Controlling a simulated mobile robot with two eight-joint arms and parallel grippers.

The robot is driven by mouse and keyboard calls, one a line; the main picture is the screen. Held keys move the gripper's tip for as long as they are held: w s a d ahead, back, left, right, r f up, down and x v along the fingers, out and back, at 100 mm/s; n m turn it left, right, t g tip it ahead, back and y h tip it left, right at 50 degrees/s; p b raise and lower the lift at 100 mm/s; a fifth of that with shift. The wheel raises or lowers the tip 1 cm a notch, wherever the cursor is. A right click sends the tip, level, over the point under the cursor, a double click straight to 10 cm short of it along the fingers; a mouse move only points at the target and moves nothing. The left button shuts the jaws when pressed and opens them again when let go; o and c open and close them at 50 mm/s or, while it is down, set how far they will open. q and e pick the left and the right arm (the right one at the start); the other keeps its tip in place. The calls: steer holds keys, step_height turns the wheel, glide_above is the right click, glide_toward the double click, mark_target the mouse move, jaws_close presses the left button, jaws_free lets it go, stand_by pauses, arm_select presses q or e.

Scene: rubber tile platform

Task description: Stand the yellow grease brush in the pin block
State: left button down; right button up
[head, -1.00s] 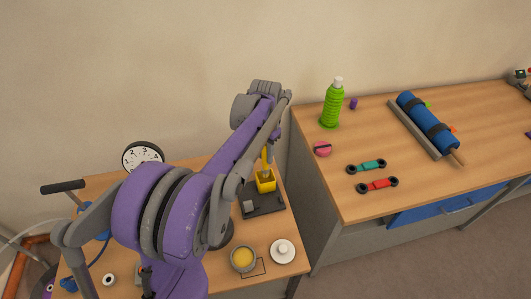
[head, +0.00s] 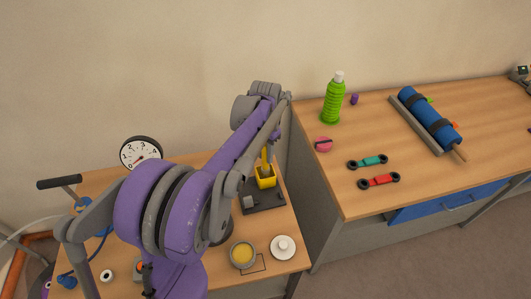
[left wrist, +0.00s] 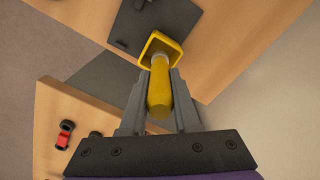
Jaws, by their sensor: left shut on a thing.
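The yellow grease brush (left wrist: 159,92) is between the fingers of my left gripper (left wrist: 158,78), which is shut on its handle. The handle also shows in the head view (head: 266,154), rising above the yellow square pin block (head: 265,181). In the left wrist view the brush's far end reaches to the open mouth of the pin block (left wrist: 174,47). Its tip is hidden, and I cannot tell how deep it sits. The block stands on a dark base plate (head: 268,199). My right gripper is not in view.
A cup with yellow contents (head: 242,254) and a white lidded dish (head: 283,247) stand in front of the plate. A round dial (head: 141,154) is at the back left. The adjoining bench holds a green bottle (head: 333,100), a blue roll (head: 428,118) and small tools.

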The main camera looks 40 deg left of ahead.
arm_select(q)
steer(key=shift+f+b, duration=1.05)
steer(key=shift+f, duration=0.7)
steer(key=c, duration=0.6)
jaws_free()
steer(key=shift+o, duration=0.2)
step_height(320, 180, up, 11)
steer(key=shift+f+p, duration=0.1)
steer(key=shift+p, duration=0.4)
steer(key=s+d+f+t+p, duration=0.1)
steer(key=s+d+f+t, duration=0.1)
steer(key=s+d, duration=0.7)
steer(key=s+d+f+t+p, duration=0.2)
steer(key=s+d+f+t, duration=0.1)
steer(key=s+d, duration=0.6)
steer(key=shift+d+f+p, duration=0.3)
steer(key=shift+d+f, duration=0.15)
steer(key=shift+f, duration=0.4)
